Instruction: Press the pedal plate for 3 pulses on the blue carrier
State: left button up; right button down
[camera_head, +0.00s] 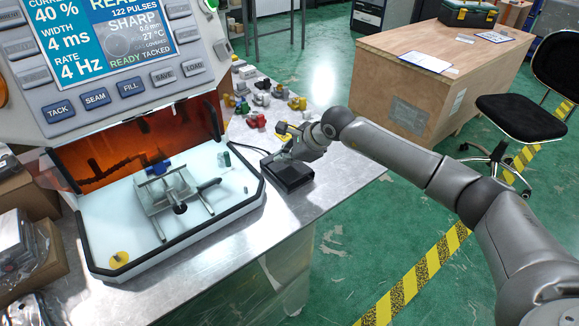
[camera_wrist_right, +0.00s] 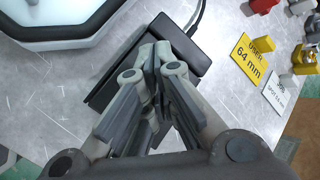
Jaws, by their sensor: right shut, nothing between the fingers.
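The black pedal plate (camera_head: 289,173) lies on the steel bench to the right of the welding machine; a cable runs from it. It also shows in the right wrist view (camera_wrist_right: 183,45), partly hidden behind the fingers. My right gripper (camera_head: 276,158) is shut and empty, its fingertips over the pedal; I cannot tell whether they touch it. The fingers also fill the middle of the right wrist view (camera_wrist_right: 151,62). A blue part, which looks like the blue carrier (camera_head: 158,169), sits on a metal fixture (camera_head: 172,191) in the machine's white tray. My left gripper is not in view.
The machine's screen (camera_head: 105,35) reads READY, 122 PULSES and READY TACKED. Several coloured parts (camera_head: 257,121) stand behind the pedal, near a yellow label (camera_wrist_right: 252,59) reading USER 64 mm. The steel bench (camera_head: 335,180) is bare right of the pedal.

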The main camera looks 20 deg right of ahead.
aim_at(285, 167)
jog(key=shift+r, duration=0.15)
jog(key=shift+w+a+r+p, duration=0.15)
jog(key=shift+r+p, duration=0.4)
jog(key=shift+r, duration=0.65)
jog(key=shift+w+d+r+p, duration=0.15)
jog(key=shift+r+p, duration=0.4)
jog(key=shift+r, duration=0.65)
jog(key=shift+a, duration=0.1)
